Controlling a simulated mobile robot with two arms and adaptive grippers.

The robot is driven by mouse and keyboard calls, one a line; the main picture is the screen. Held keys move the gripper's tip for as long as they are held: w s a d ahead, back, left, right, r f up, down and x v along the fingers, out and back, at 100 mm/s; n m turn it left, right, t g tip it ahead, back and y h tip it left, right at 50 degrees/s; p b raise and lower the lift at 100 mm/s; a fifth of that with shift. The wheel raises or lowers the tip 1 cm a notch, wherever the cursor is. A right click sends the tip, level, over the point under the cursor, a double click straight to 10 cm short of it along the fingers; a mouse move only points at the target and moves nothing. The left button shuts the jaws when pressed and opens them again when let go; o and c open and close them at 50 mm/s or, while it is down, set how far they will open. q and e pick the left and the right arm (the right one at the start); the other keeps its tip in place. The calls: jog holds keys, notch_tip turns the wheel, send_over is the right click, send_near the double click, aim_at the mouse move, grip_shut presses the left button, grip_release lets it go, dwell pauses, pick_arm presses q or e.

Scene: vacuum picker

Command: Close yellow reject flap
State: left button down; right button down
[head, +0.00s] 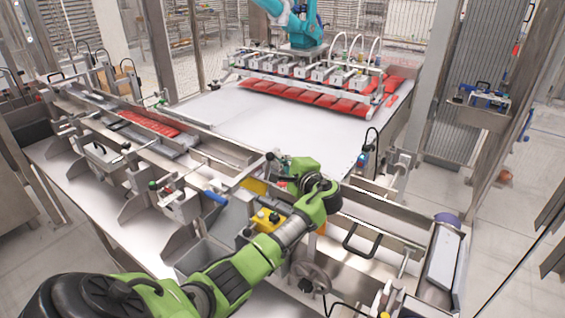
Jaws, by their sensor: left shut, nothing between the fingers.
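A yellow plate (254,186), which looks like the reject flap, shows on the conveyor line near the middle of the head view. It is small here, and my arm and nearby metal parts crowd it, so I cannot tell its exact angle. My left arm reaches in from the lower left and bends back over the line. My left gripper (276,159) is shut and empty, just above and to the right of the yellow plate. I cannot tell whether it touches anything. My right gripper is not in view.
A yellow control box (267,217) sits close under my left forearm. A blue handle (215,198) and a handwheel (311,277) are nearby. Red packs (150,123) lie in the left channel. A teal robot (300,27) stands behind the white table (250,126).

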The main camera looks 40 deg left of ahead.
aim_at(271, 155)
pick_arm(q)
jog(key=shift+s+d+r+n+t+y+b, duration=0.15)
jog(key=shift+s+r+n+b, duration=0.15)
jog(key=shift+s, duration=0.45)
jog(key=shift+s+r+n+t+y+b, duration=0.2)
jog(key=shift+s+n, duration=0.1)
jog(key=shift+s, duration=0.4)
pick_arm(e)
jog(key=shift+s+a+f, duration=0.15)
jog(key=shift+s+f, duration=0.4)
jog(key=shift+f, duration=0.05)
pick_arm(q)
jog(key=shift+r, duration=0.2)
notch_tip(271, 155, up, 10)
jog(key=shift+f, duration=0.2)
